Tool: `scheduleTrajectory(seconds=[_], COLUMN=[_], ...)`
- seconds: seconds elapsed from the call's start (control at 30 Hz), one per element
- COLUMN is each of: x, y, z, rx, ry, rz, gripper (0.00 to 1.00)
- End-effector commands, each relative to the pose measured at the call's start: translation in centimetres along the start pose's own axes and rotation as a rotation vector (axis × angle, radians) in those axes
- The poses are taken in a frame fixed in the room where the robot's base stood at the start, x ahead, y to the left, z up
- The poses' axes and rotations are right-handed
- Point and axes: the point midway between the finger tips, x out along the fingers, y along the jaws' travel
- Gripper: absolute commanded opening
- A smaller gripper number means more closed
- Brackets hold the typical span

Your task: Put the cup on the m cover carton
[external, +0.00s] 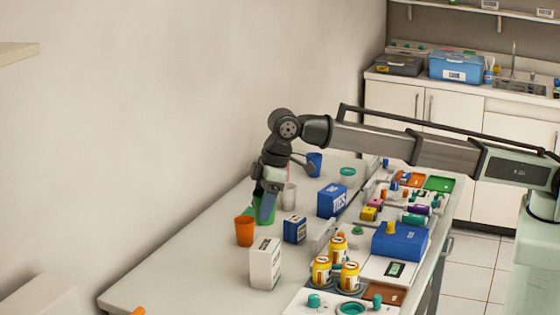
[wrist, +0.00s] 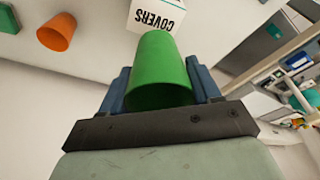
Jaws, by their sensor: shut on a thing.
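A green cup (wrist: 160,70) sits between the two blue fingers of my gripper (wrist: 160,88), which is shut on it. In the external view the green cup (external: 257,212) is partly hidden behind my gripper (external: 268,205), low over the table's left part. I cannot tell whether the cup touches the table. A white carton (external: 264,265) stands upright in front of my gripper in the external view. In the wrist view the carton (wrist: 146,14) reads "COVERS" and shows just beyond the cup, cut off by the frame's top edge.
A pale cup (external: 289,196) and a blue cup (external: 314,164) stand behind. A larger blue box (external: 331,201) and yellow-labelled bottles (external: 321,270) are further right. The table's front left is mostly bare.

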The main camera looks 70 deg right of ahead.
Motion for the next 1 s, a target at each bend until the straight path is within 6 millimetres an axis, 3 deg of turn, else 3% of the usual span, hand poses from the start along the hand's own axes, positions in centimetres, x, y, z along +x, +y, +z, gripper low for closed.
scheduleTrajectory(seconds=[0.1,0.53,0.93,0.97,1.0], x=[1.8,5.7,6.2,6.2,6.2], y=[0.0,0.0,0.0,0.0,0.0], z=[0.6,1.6,1.7,1.7,1.7], rx=[0.0,-0.001,-0.001,-0.001,-0.001], ry=[-0.001,-0.001,0.0,0.0,0.0], rz=[0.0,-0.001,-0.001,-0.001,-0.001], gripper=[0.34,0.34,0.34,0.63,0.67])
